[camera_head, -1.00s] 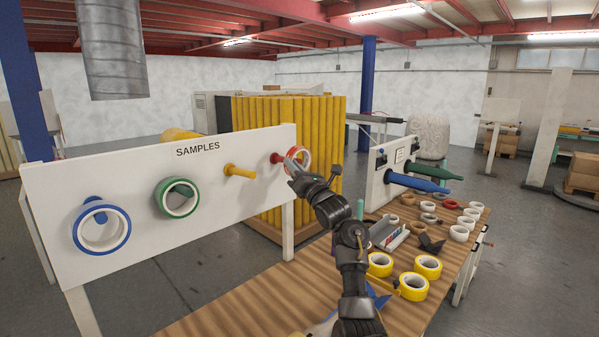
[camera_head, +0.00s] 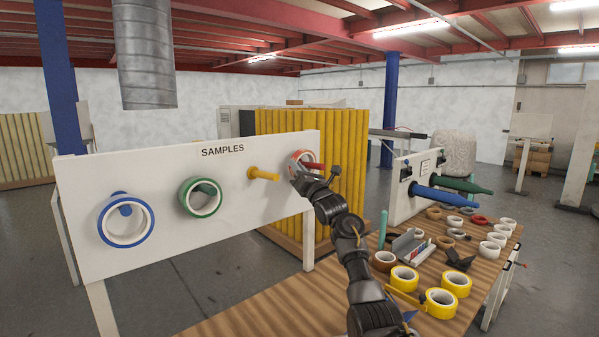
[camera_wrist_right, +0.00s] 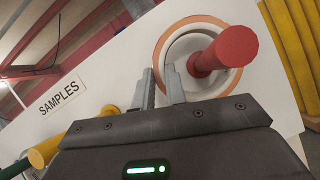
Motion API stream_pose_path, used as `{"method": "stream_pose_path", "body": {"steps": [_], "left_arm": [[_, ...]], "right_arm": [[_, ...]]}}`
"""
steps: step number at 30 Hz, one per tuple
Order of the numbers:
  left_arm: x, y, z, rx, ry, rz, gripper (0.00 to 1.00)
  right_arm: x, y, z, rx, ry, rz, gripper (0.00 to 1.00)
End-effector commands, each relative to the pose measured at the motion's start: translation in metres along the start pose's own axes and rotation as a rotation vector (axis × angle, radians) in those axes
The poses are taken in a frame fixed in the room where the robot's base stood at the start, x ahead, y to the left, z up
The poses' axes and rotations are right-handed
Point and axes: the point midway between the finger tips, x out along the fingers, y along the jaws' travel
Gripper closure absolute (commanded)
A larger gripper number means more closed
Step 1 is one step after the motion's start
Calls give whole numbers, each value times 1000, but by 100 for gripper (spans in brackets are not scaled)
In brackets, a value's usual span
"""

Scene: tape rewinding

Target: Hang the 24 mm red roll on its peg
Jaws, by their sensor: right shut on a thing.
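The red roll (camera_head: 292,163) is around the red peg (camera_head: 316,167) at the right end of the white SAMPLES board (camera_head: 90,250). The peg's tip sticks out past the roll. In the wrist view the peg (camera_wrist_right: 225,52) comes through the roll's hole, and the roll (camera_wrist_right: 166,45) lies close to the board; I cannot tell whether it touches. My right gripper (camera_head: 300,177) is at the roll's lower side. Its fingers (camera_wrist_right: 161,88) are shut on the roll's wall, beside the peg. My left gripper is out of view.
An empty yellow peg (camera_head: 264,174) is left of the roll. A green roll (camera_head: 187,197) and a blue roll (camera_head: 104,228) hang further left.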

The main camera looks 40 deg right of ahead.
Motion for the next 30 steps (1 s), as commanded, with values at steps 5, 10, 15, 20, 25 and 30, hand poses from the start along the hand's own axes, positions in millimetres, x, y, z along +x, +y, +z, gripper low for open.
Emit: {"method": "stream_pose_path", "body": {"steps": [5,10,15,20,25,30], "left_arm": [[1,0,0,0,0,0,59],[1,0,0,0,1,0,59],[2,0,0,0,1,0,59],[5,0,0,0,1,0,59],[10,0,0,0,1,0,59],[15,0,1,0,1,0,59]], "right_arm": [[2,0,-1,-1,-1,0,100],[2,0,-1,-1,0,0,100],[1,0,-2,-1,0,0,100],[-1,-3,-6,-2,1,0,100],[-4,-6,-11,-2,1,1,100],[-6,-10,-16,-1,0,1,100]]}}
